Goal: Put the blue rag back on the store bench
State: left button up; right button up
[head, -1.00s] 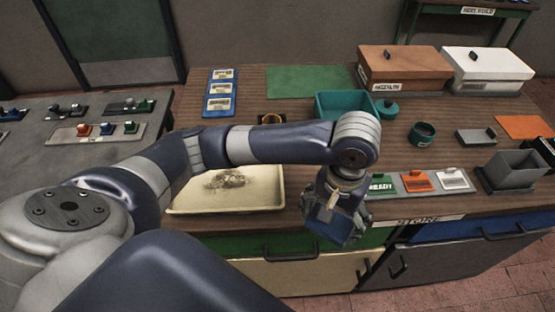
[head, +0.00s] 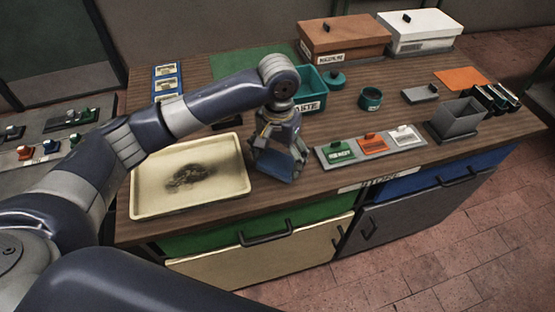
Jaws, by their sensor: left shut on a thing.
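My left gripper (head: 277,158) is shut on the blue rag (head: 273,168), which shows as a small dark blue piece between and below the fingers. The gripper points down at the front of the wooden store bench (head: 300,196), between the cream tray and the grey strip of coloured blocks. I cannot tell whether the rag touches the bench top. The fingers and wrist hide part of the rag. My right gripper is not in view.
The cream tray (head: 148,203) with a dark smudge is left of the gripper. The grey strip (head: 330,165) with green, orange and white blocks is to the right. A teal bin (head: 318,84) stands behind. A green mat (head: 232,68) lies at the back.

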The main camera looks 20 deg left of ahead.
aim_at(278, 157)
pick_arm(q)
jog(key=shift+w+a+f, duration=0.15)
jog(key=shift+w+a, duration=0.05)
jog(key=shift+w, duration=0.35)
jog(key=shift+f+p, duration=0.55)
jog(key=shift+f, duration=1.15)
jog(key=shift+s, duration=0.1)
jog(key=o, duration=0.9)
jog(key=shift+f, duration=0.1)
jog(key=shift+c, duration=0.2)
notch_tip(278, 157, up, 12)
jog(key=shift+r+b, duration=0.15)
jog(key=shift+b, duration=0.95)
